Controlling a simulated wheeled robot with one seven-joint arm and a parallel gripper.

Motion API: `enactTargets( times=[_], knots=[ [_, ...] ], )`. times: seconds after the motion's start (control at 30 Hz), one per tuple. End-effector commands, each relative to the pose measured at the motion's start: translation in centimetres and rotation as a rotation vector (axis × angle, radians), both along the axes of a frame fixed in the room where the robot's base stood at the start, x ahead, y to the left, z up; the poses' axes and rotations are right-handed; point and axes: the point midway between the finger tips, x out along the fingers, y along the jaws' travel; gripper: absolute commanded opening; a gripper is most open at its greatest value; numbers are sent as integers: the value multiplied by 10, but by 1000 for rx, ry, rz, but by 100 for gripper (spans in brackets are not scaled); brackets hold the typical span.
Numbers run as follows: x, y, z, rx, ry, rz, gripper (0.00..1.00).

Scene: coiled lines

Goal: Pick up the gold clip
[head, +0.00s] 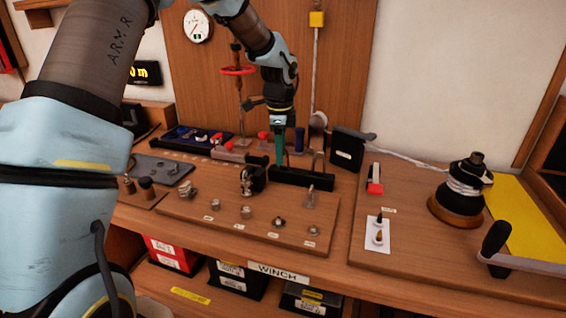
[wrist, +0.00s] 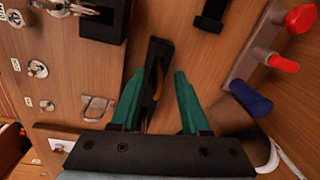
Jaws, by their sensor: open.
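My gripper (head: 281,160) is open, its teal fingers pointing down at the long black holder (head: 308,179) near the back of the bench. In the wrist view the two fingers (wrist: 159,76) stand apart on either side of the black holder (wrist: 157,48). A thin, curved gold-brown piece (wrist: 158,80), which looks like the gold clip, shows in the holder's slot between the fingers. Neither finger visibly touches it. In the head view I cannot make the clip out behind my gripper.
A black block with a metal fitting (head: 251,179) stands close to the left of my gripper. A black box (head: 346,149) stands to the right. Red-knobbed fittings (wrist: 301,19) lie to the right in the wrist view. Several small metal parts sit on the front board (head: 180,215).

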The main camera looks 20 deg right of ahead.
Motion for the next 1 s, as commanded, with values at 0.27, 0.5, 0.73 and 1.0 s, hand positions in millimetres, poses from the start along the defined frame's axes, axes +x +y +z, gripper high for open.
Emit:
enactTargets(
  times=[0.27,0.5,0.73,1.0],
  knots=[
    [0,0,-1,0,0,1,39],
    [0,0,-1,0,0,1,12],
    [0,0,-1,0,0,1,0],
    [0,0,-1,0,0,1,0]
  ],
)
